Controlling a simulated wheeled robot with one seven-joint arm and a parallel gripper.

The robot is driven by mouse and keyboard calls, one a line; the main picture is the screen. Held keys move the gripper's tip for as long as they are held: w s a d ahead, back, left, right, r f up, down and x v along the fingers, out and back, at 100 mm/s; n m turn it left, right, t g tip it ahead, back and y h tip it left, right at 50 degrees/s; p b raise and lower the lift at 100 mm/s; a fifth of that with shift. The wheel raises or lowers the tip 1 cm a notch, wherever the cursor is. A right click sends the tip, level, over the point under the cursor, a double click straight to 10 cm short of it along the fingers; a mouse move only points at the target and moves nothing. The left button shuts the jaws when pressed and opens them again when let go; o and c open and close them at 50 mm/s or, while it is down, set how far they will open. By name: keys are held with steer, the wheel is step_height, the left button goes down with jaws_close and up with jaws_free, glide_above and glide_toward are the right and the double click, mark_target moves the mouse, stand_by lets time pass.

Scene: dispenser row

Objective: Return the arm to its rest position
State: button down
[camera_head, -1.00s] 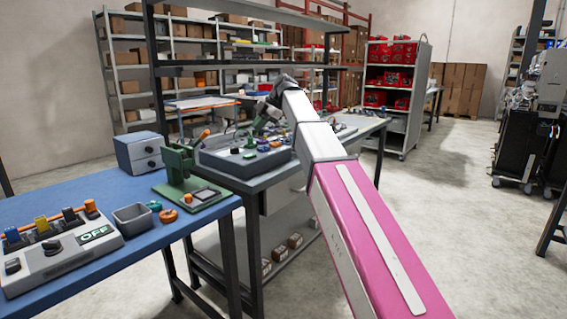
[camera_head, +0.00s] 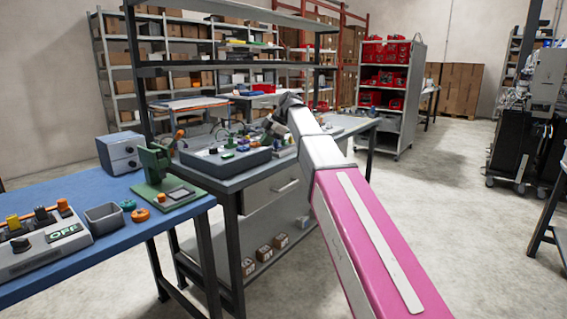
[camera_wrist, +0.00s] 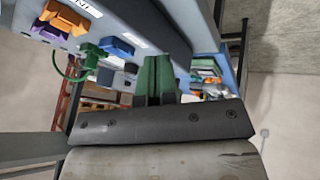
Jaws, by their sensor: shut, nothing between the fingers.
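My arm, white and magenta, reaches up from the lower right in the head view. Its dark wrist and my gripper (camera_wrist: 158,78) are over the grey workbench; the head view shows the gripper only small and partly hidden behind the arm. In the wrist view the two green fingers are together with nothing between them. A grey panel (camera_wrist: 135,20) with orange, purple, blue and green parts is close beyond the fingertips, at the upper left. I cannot tell any contact between them.
The grey workbench (camera_head: 230,182) carries a grey dispenser box (camera_head: 225,160) with small coloured parts. A blue table (camera_head: 75,200) with an OFF switch box (camera_head: 45,250), a grey bin (camera_head: 104,218) and a green press (camera_head: 153,165) stands left.

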steer(key=s+d+f+m+h, duration=0.15)
steer(key=d+f+m, duration=0.25)
steer(key=f, duration=0.4)
steer(key=s+d+f+m, duration=0.3)
steer(key=d+f, duration=0.1)
steer(key=f, duration=0.4)
steer(key=s+d+f+m+h, duration=0.15)
steer(key=d+f+m, duration=0.25)
steer(key=f, duration=0.4)
steer(key=s+d+f+m+h, duration=0.1)
steer(key=s+d+f+m, duration=0.5)
steer(key=s+f, duration=0.3)
steer(key=s+d+f+m+h, duration=0.2)
steer(key=s+d+f+m, duration=0.5)
steer(key=s+f, duration=0.2)
step_height(320, 180, down, 2)
steer(key=shift+s+d+f+h, duration=0.25)
steer(key=shift+s+d+h, duration=0.05)
steer(key=shift+d, duration=0.05)
steer(key=shift+a, duration=0.1)
